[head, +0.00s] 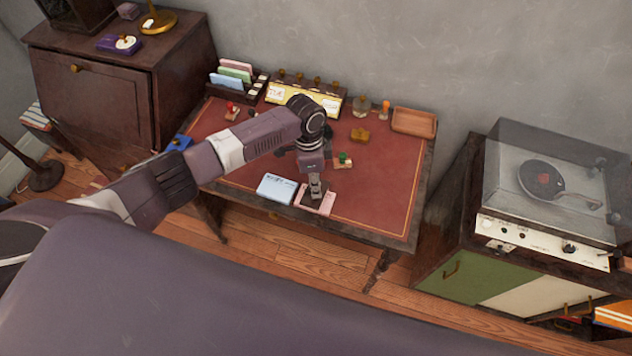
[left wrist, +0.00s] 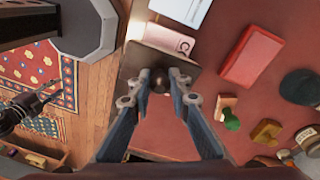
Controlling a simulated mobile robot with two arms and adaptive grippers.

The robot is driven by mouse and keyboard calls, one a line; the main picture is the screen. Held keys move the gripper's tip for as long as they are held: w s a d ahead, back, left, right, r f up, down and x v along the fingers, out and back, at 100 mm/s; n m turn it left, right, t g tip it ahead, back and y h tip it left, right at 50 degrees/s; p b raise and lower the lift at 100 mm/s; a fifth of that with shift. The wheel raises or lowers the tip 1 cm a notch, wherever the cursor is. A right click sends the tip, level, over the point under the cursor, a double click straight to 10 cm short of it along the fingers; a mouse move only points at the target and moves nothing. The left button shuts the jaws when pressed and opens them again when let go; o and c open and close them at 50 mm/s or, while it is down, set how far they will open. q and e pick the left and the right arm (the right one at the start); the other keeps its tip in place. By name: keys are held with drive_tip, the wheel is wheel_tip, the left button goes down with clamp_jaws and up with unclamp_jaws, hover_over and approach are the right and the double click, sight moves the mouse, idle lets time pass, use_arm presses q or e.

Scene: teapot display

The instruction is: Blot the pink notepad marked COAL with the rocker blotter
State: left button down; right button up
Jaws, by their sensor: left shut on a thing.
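The pink notepad (head: 328,203) lies near the front edge of the desk. In the left wrist view its page (left wrist: 165,38) shows a letter C; the rest of the word is hidden. My left gripper (head: 316,187) is over the notepad, pointing down. In the left wrist view its fingers (left wrist: 160,82) are shut on the dark round knob of the rocker blotter (left wrist: 152,63). The blotter's dark plate covers part of the notepad. I cannot tell whether it touches the paper.
A pale blue notepad (head: 276,188) lies just left of the pink one. A green-handled stamp (head: 343,159) and a brass piece (head: 360,135) stand behind. A red pad (left wrist: 252,58) lies close by in the left wrist view. The desk's right side (head: 385,195) is clear.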

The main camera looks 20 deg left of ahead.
use_arm(q)
drive_tip(key=shift+s+a+t+p, duration=0.1)
drive_tip(key=shift+s+t+p, duration=0.3)
drive_tip(key=shift+p, duration=0.6)
drive_tip(key=shift+w, duration=0.1)
wheel_tip(320, 180, up, 3)
drive_tip(key=p, duration=0.3)
drive_tip(key=shift+r+p, duration=0.6)
drive_tip(key=shift+r, duration=1.45)
drive_tip(key=shift+w, duration=0.1)
